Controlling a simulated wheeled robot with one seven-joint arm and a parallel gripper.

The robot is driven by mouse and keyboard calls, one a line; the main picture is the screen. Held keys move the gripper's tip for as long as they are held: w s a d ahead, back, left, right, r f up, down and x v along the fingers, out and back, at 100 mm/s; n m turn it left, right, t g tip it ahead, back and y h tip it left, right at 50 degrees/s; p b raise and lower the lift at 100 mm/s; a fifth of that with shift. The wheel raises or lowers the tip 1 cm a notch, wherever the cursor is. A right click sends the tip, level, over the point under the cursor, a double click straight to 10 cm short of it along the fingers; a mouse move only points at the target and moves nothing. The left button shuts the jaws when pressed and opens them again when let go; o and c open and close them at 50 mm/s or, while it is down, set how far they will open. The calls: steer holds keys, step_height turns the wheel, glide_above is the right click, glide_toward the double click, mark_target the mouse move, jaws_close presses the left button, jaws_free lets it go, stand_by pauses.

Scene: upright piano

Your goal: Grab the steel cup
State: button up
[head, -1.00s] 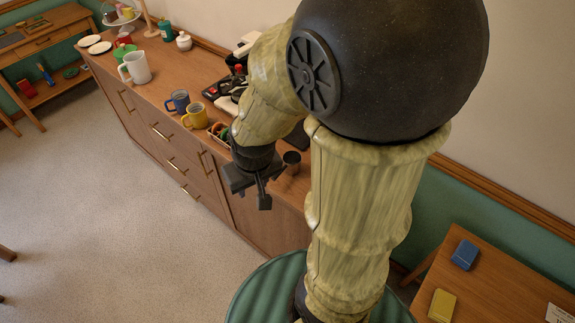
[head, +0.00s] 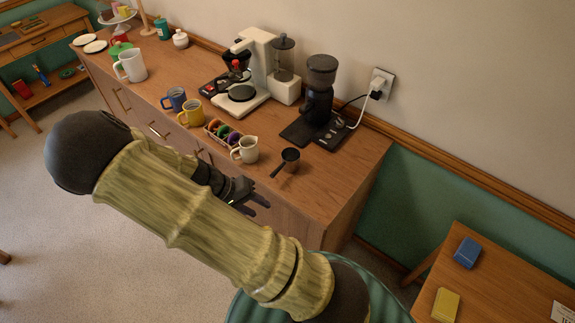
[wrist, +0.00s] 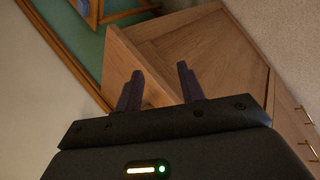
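A small dark, metallic-looking cup with a long handle (head: 291,157) stands upright near the right end of the wooden sideboard in the head view. It is the likeliest steel cup, but its material is hard to tell. A pale jug (head: 246,149) stands just left of it. My gripper (head: 256,198) is at the sideboard's front edge, below and left of the dark cup in the picture, apart from it. In the wrist view my gripper (wrist: 160,88) has its two fingers spread with nothing between them. No cup shows in the wrist view.
Left of the jug on the sideboard (head: 335,180) are a tray of coloured rings (head: 222,133), a yellow mug (head: 191,112) and a blue mug (head: 174,99). A coffee machine (head: 262,70) and black grinder (head: 318,95) stand behind. The sideboard's right end is clear.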

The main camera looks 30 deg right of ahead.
steer(key=w+a+r+m+t+h+b, duration=0.1)
steer(key=w+a+t+h, duration=0.3)
steer(key=w+h, duration=0.3)
steer(key=shift+w+r+t+h, duration=0.25)
steer(key=shift+w+t+h, duration=0.15)
steer(key=shift+h, duration=0.5)
steer(key=p+x, duration=0.3)
steer(key=x, duration=0.9)
steer(key=shift+s+f, duration=0.15)
steer(key=shift+p, duration=0.3)
